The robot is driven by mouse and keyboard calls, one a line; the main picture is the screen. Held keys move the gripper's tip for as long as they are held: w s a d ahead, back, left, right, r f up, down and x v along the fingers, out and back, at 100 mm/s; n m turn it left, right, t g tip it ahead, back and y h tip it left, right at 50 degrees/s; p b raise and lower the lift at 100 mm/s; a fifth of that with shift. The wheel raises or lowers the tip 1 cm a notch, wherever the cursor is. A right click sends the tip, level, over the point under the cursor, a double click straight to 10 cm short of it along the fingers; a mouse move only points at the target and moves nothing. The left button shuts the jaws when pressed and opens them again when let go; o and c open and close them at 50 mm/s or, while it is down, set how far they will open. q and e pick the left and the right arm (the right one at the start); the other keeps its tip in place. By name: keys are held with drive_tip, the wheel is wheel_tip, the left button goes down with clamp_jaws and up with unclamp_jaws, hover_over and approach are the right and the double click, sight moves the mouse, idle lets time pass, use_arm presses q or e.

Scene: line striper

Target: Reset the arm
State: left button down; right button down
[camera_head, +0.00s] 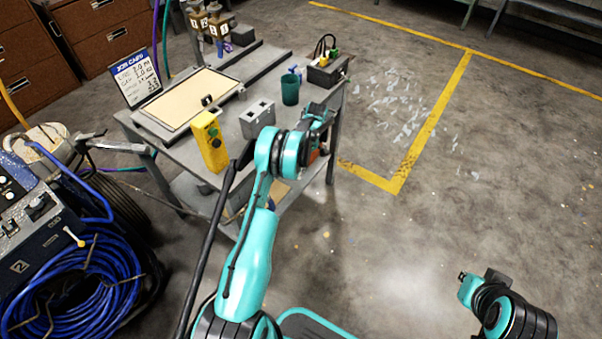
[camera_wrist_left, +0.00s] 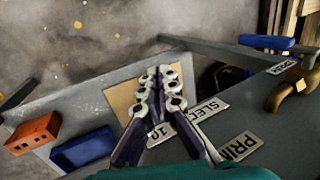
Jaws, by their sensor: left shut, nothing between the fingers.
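My left arm, teal with dark joints, reaches up over the right front edge of the grey work table (camera_head: 222,118) in the head view. Its gripper (camera_head: 322,116) is at the right edge of the table, small and partly hidden by its own wrist. In the left wrist view my left gripper (camera_wrist_left: 158,84) has its fingers together, with nothing between them. Behind the fingers lie a tan panel (camera_wrist_left: 122,100) and white labels (camera_wrist_left: 240,147) on a grey surface.
The table holds a yellow box (camera_head: 209,142), a grey box (camera_head: 257,118), a teal cup (camera_head: 290,89) and a framed panel (camera_head: 190,97). A machine with blue hose (camera_head: 75,285) stands left. Open floor (camera_head: 490,150) with yellow lines lies right.

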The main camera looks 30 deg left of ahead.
use_arm(q)
drive_tip(key=s+d+r+m+t, duration=0.25)
drive_tip(key=d+r+m, duration=0.2)
drive_tip(key=r, duration=0.75)
drive_tip(key=s+d+r+m+t, duration=0.25)
drive_tip(key=d+r, duration=0.25)
drive_tip(key=r, duration=0.7)
drive_tip(key=s+d+r+m+t, duration=0.2)
drive_tip(key=s+d+m, duration=0.3)
drive_tip(key=s, duration=0.5)
drive_tip(key=s+d+r+m+t, duration=0.2)
drive_tip(key=s+d+m+t, duration=0.2)
drive_tip(key=s, duration=0.6)
drive_tip(key=shift+s+d+m+t, duration=0.15)
drive_tip(key=shift+d+m+t, duration=0.25)
drive_tip(key=shift+d+m, duration=0.1)
drive_tip(key=shift+r, duration=0.1)
